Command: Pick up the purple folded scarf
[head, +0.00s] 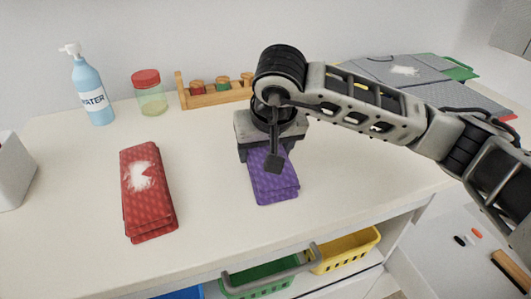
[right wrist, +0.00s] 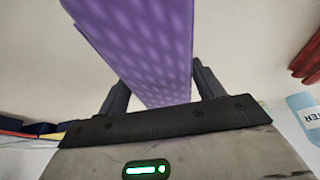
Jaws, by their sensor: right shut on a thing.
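The purple folded scarf (head: 275,188) is on or just above the white tabletop, in the middle of the head view; I cannot tell whether it touches the table. My right gripper (head: 268,160) is over its far part, pointing down and shut on it. In the right wrist view the purple scarf (right wrist: 150,50) lies between the two dark fingers of the right gripper (right wrist: 160,92) and fills the upper middle. The gripper hides the scarf's far end in the head view. My left gripper is in neither view.
A red folded cloth (head: 147,195) with a white patch lies to the left. A water bottle (head: 92,90), a red-lidded jar (head: 149,95) and a wooden rack (head: 215,97) stand behind. Green (head: 262,278) and yellow (head: 345,250) baskets sit below the tabletop.

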